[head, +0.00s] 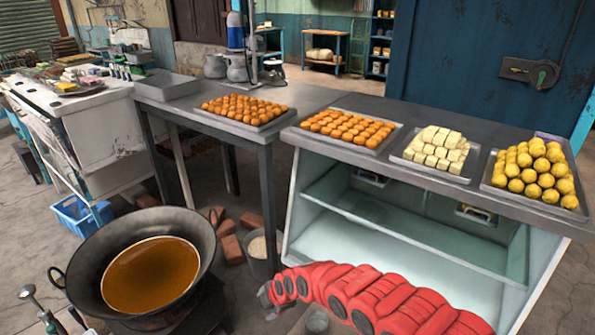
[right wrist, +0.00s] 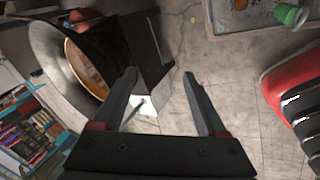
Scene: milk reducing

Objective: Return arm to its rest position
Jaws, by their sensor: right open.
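My right arm, red and segmented, comes in from the lower right in the head view. Its dark gripper (head: 267,293) is at the arm's left end, low in front of the counter and to the right of the wok. The black wok (head: 88,262) holds brown liquid (head: 152,275). It also shows at the left of the right wrist view (right wrist: 50,62), apart from the fingers. My left gripper is not in view.
A glass-fronted counter (head: 480,137) bears trays of orange balls (head: 348,128), pale blocks (head: 437,148) and yellow balls (head: 533,172). A grey table (head: 185,103) bears another tray of orange balls (head: 243,109). Bricks (head: 232,248) and a bucket (head: 257,250) stand near the wok.

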